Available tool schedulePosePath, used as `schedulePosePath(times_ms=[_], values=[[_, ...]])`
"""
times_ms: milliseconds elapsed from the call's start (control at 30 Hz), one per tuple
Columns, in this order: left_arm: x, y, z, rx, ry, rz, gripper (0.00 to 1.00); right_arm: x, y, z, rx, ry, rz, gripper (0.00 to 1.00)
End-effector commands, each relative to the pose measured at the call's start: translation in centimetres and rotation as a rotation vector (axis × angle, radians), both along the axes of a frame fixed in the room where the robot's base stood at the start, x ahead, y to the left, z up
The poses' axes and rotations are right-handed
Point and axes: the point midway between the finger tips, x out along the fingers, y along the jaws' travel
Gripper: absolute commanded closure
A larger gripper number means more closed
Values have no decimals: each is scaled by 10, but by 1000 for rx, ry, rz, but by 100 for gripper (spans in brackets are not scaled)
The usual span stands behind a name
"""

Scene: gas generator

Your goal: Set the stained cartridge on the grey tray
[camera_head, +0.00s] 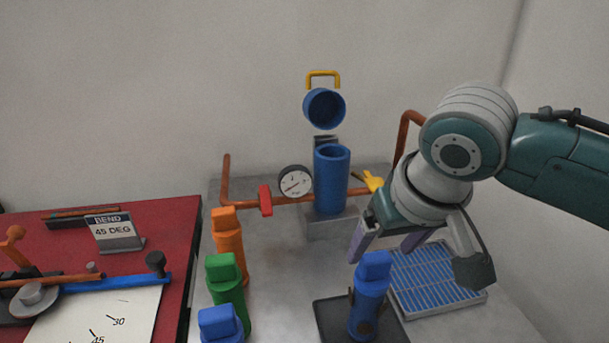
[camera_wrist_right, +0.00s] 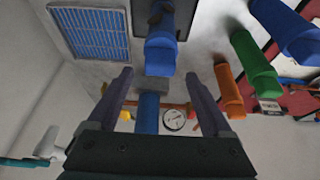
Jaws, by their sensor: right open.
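The stained cartridge (camera_head: 372,287) is blue with brown patches on its body. It stands upright on a dark grey tray (camera_head: 330,316) at the lower centre of the head view. It also shows in the right wrist view (camera_wrist_right: 161,48), with the tray (camera_wrist_right: 115,14) at its base. My right gripper (camera_head: 387,244) is open and empty, just above the cartridge's top in the head view. In the wrist view the cartridge top shows beyond the gap between its fingertips (camera_wrist_right: 158,76), apart from both fingers. My left gripper is out of view.
Orange (camera_head: 229,245), green (camera_head: 226,285) and blue (camera_head: 221,322) cartridges stand left of the tray. A blue-slatted panel in a grey frame (camera_head: 478,300) lies to the right. Behind are an open blue canister (camera_head: 331,182), its raised lid (camera_head: 324,108), copper pipe and a gauge (camera_head: 295,183).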

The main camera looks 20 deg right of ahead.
Motion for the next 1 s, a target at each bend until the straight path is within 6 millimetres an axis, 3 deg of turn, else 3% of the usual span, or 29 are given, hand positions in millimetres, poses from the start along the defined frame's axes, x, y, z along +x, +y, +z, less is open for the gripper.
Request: schedulePosePath(times_ms=[33,200,400,567,767,900,1000], values=[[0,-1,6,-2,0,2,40,-4,1,14,-1,-4,2,16],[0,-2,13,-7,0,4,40,-17,4,47,0,-3,3,16],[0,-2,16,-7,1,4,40,-28,7,70,1,-1,0,16],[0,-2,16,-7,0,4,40,-49,27,61,18,16,78,16],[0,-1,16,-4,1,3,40,-117,68,36,47,34,287,16],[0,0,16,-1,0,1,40,-161,70,31,21,53,358,16],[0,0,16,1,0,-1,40,-182,65,31,-7,71,381,16]])
